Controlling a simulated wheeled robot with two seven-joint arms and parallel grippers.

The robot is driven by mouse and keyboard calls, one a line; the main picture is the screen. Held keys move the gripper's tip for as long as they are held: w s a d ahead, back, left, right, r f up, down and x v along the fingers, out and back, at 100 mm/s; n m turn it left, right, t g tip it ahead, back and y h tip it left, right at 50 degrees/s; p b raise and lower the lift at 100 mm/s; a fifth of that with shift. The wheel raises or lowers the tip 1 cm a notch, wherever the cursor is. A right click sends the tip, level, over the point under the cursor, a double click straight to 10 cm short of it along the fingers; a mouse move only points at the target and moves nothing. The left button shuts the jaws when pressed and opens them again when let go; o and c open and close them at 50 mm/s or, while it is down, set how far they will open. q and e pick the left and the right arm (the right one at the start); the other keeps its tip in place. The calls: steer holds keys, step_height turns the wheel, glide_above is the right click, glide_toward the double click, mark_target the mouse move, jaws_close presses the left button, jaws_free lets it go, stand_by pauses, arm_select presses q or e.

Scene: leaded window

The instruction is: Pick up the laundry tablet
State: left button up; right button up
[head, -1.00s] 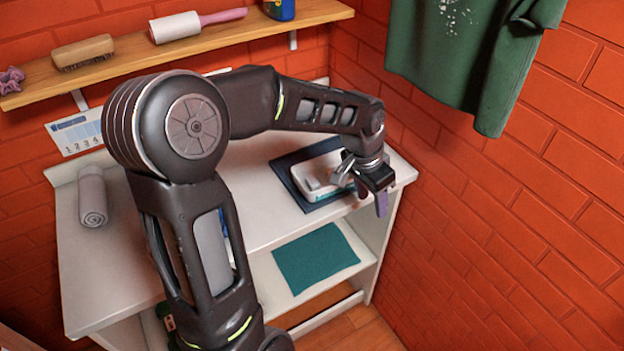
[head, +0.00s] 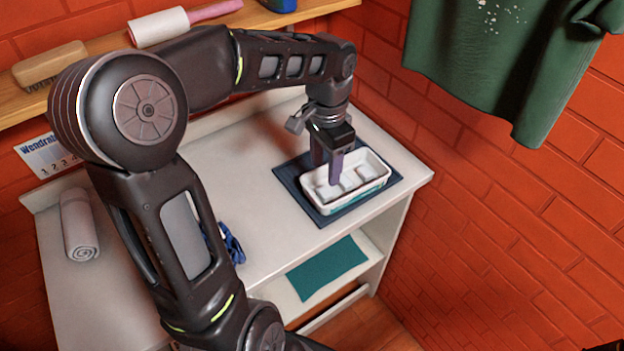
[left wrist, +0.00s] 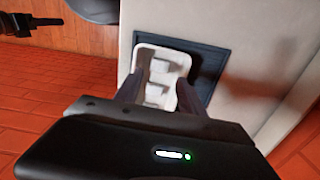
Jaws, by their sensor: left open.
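An open white and teal tub (head: 374,192) stands on a dark blue mat (head: 392,184) near the worktop's right end. White laundry tablets (head: 350,181) lie inside it. My left gripper (head: 328,172) points down at the left part of the tub, open, with its fingertips at or just above the tablets. I cannot tell if they touch. In the left wrist view the tub (left wrist: 140,57) and several pale tablets (left wrist: 157,88) show between the two open fingers. A dark part at the far left of that view may be my right gripper (left wrist: 20,23); its jaws are unclear.
A rolled towel (head: 78,225) lies at the worktop's left. A blue item (head: 231,243) is partly hidden behind my left arm. A wall shelf (head: 300,12) runs above, and a green garment (head: 500,60) hangs at right. A teal cloth (head: 327,268) lies on the lower shelf.

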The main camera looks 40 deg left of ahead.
mark_target(324, 191)
arm_select(q)
steer(key=shift+a, duration=0.15)
steer(key=shift+r, duration=0.1)
steer(key=shift+d, duration=0.2)
steer(key=shift+a+f, duration=0.1)
steer(key=shift+f, duration=1.25)
steer(key=shift+f, duration=0.1)
step_height(324, 191, down, 5)
steer(key=shift+p, duration=0.75)
steer(key=shift+c, duration=0.5)
